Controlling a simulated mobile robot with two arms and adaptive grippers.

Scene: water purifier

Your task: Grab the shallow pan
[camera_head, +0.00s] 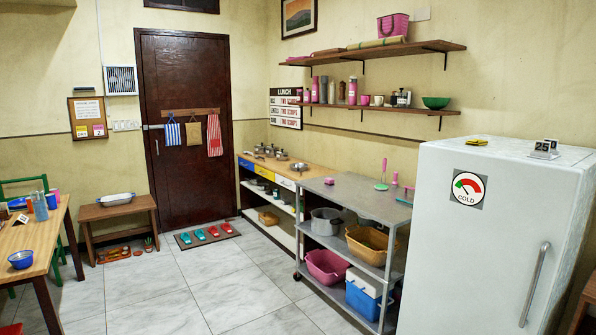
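A wide, low, light-coloured pan or dish (116,199) rests on the small wooden bench (115,211) left of the door. Several small metal pots and pans (281,155) stand on the wooden-topped counter along the right wall. One low metal vessel (299,167) sits near that counter's front end. These are too small to tell in detail. Neither of my grippers is in view.
A wooden table (35,240) with a blue bowl (21,259) is at the left. A grey metal shelf unit (345,197) and a white fridge (490,240) stand on the right. The tiled floor between is clear. Slippers lie on a mat (207,234) by the door.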

